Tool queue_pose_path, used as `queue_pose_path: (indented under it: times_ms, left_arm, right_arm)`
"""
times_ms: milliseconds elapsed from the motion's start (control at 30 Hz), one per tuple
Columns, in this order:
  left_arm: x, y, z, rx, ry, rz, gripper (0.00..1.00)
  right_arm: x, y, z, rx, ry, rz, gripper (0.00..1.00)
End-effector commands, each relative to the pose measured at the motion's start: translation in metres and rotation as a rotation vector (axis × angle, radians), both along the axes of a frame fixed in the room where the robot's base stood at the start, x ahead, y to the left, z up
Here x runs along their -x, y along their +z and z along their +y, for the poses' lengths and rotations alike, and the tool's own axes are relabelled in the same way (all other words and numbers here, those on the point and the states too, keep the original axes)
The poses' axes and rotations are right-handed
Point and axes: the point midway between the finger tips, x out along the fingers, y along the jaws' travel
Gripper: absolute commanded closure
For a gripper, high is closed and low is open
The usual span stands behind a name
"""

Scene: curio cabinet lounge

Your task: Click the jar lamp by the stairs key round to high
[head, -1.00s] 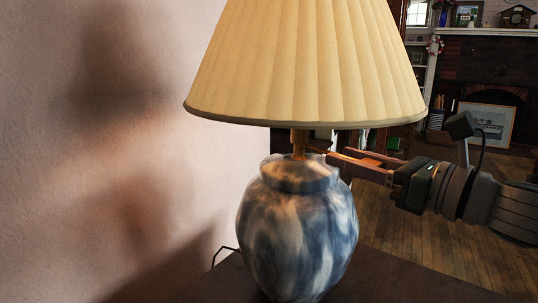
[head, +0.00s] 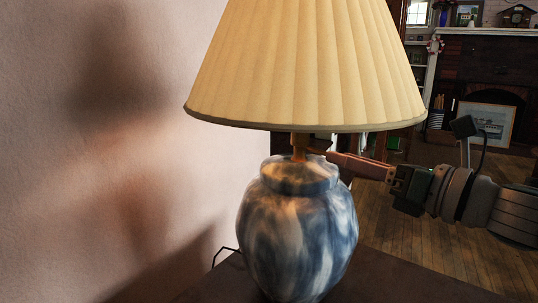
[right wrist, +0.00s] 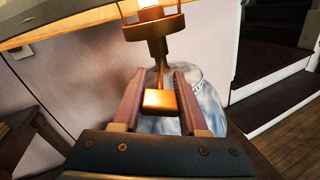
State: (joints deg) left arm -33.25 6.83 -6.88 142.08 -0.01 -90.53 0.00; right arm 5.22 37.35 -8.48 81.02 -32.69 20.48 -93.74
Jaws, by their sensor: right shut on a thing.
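The jar lamp has a marbled blue and white jar body (head: 298,235) and a pleated cream shade (head: 305,65). It stands upright on a dark table top. My right gripper (head: 328,155) reaches in from the right, just under the shade at the lamp's neck. In the right wrist view, the brass key (right wrist: 160,101) sits between the two reddish fingers of the gripper (right wrist: 160,82), which is shut on it. The key's stem runs up to the socket (right wrist: 153,30), where a lit bulb glows. In the head view the key is hidden. My left gripper is not in view.
A pale wall (head: 110,150) stands close on the left, with the lamp's cord behind the jar. The table top (head: 385,280) is clear to the right of the lamp. Carpeted stairs (right wrist: 275,90) show in the wrist view. A fireplace (head: 485,70) is far back.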

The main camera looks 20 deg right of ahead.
Motion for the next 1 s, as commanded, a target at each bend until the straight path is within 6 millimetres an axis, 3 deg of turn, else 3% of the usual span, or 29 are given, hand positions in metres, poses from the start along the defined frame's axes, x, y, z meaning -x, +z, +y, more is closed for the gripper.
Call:
queue_pose_path:
  times_ms: [1000]
  left_arm:
    - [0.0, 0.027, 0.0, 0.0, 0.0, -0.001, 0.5]
  right_arm:
    - [-0.001, 0.001, -0.001, -0.905, 0.0, 0.337, 1.0]
